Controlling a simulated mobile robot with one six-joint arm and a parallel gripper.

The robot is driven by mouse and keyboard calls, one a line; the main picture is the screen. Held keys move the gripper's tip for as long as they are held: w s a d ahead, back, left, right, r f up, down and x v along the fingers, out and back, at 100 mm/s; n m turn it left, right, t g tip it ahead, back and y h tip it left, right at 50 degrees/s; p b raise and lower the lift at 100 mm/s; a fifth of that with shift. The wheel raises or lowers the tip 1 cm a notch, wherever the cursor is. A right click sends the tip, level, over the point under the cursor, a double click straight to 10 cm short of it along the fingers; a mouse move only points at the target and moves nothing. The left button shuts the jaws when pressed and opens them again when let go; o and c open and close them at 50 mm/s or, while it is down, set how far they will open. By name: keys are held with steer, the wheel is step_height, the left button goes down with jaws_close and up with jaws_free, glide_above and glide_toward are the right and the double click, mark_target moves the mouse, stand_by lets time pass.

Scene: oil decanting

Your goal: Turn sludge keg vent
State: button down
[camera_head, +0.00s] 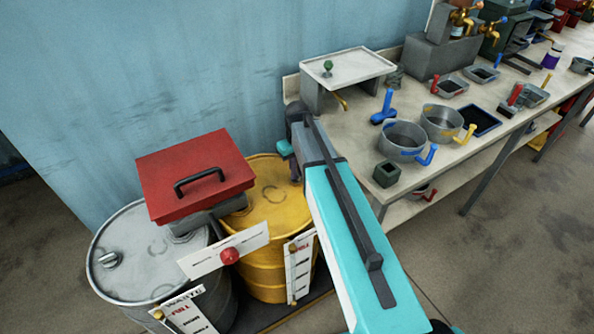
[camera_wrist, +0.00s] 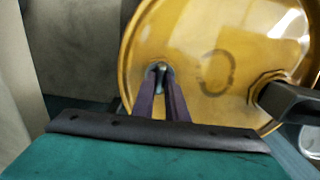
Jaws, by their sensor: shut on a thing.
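The yellow keg (camera_head: 263,264) stands on the floor-level stand, beside the grey keg (camera_head: 138,246). Its round lid (camera_wrist: 222,38) fills much of the wrist view. My gripper (camera_wrist: 162,70) is over the lid near its edge, with its two dark fingers shut on the small vent (camera_wrist: 160,66). Only the tip of the vent shows between the fingertips. In the head view my arm stands in front of the keg's right side, and the vent cannot be made out there.
A red box (camera_head: 195,170) with a black handle overhangs both kegs on the left. A dark bar (camera_wrist: 292,100) reaches over the lid at the right of the wrist view. The workbench (camera_head: 350,122) with pots and trays lies to the right. A blue wall (camera_head: 130,75) stands behind.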

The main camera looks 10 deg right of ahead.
steer(key=c, duration=1.8)
jaws_free()
steer(key=shift+o, duration=0.2)
steer(key=shift+r, duration=0.2)
step_height(320, 180, up, 13)
steer(key=b, duration=0.2)
steer(key=shift+r, duration=0.2)
